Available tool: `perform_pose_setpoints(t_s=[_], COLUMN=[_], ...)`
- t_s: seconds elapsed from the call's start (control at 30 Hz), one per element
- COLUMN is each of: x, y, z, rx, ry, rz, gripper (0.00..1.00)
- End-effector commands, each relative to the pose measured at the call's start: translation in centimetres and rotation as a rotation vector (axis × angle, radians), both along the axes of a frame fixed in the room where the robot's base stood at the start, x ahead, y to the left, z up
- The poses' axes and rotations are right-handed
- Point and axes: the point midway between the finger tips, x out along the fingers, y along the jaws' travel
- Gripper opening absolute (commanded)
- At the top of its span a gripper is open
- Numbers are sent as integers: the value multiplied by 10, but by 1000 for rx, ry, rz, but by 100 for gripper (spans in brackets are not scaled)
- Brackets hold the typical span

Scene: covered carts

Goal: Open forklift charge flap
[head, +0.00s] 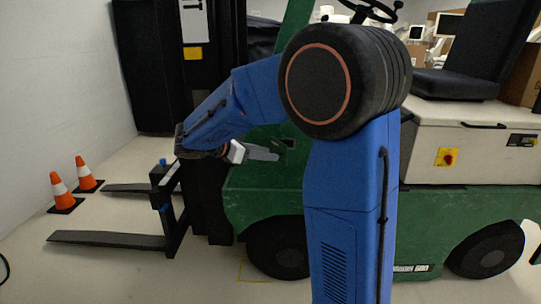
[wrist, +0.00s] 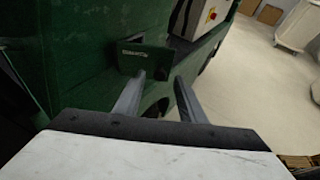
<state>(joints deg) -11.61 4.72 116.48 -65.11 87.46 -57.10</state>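The green forklift (head: 260,190) stands in front of me. Its charge flap (wrist: 145,58) is a small dark green panel with a pale label, in the upper middle of the wrist view. In the head view only a small dark patch shows there, beside my gripper (head: 272,152). In the wrist view my gripper (wrist: 160,77) has its two grey fingers apart with nothing between them. The left fingertip is close to the flap's lower edge; contact cannot be told. The right fingertip is just right of the flap.
A red and yellow switch (head: 447,157) sits on the forklift's pale side panel. The forks (head: 108,240) stick out to the left, near two orange cones (head: 62,191). My arm hides part of the forklift.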

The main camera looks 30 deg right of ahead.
Motion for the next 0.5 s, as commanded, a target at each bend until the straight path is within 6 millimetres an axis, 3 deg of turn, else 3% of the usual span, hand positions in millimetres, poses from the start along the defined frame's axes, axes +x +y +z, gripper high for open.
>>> perform_pose_setpoints(t_s=[0.2,0.5], x=[0,0], y=[-19,-23], z=[-8,-9], rx=[0,0], ry=[0,0], rz=[-1,0], gripper=[37,37])
